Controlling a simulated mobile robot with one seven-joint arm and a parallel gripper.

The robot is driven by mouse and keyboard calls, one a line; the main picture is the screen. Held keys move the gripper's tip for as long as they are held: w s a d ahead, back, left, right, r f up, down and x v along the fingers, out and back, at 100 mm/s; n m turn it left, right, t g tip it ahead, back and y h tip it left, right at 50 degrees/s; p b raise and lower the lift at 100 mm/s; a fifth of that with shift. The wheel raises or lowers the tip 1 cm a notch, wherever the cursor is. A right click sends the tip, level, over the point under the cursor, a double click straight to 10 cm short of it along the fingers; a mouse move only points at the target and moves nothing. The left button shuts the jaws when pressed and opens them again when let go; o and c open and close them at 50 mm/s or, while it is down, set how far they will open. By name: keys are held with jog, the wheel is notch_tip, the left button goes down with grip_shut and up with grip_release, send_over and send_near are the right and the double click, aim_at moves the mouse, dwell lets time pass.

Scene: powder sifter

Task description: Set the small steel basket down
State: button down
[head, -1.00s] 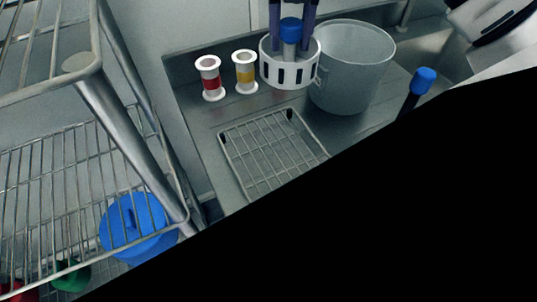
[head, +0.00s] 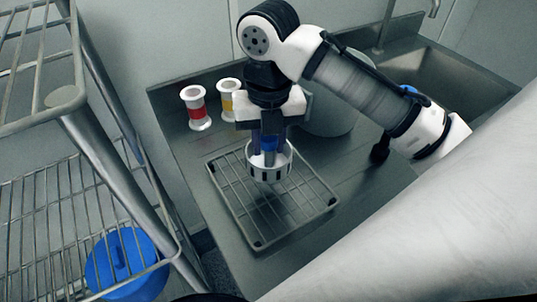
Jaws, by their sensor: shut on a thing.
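The small steel basket (head: 270,171), a pale slotted cup with a blue-topped post in its middle, is in the head view. My gripper (head: 269,150) points down and is shut on the basket's post. The basket is over the wire rack (head: 303,222) on the steel counter. I cannot tell whether its bottom touches the rack. The gripper hides part of the post.
Two white spools, one red-banded (head: 197,108) and one yellow-banded (head: 229,97), stand behind the rack. A grey pot (head: 335,118) is partly hidden behind my arm. A sink (head: 462,84) lies right. A wire shelf (head: 60,215) with a blue lidded container (head: 127,265) stands left.

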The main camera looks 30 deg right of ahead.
aim_at(269, 158)
jog(key=shift+f, duration=2.25)
jog(key=shift+f, duration=0.15)
jog(key=c, duration=1.1)
grip_release()
notch_tip(269, 158, up, 12)
jog(key=shift+r+b, duration=0.2)
jog(key=shift+b, duration=0.1)
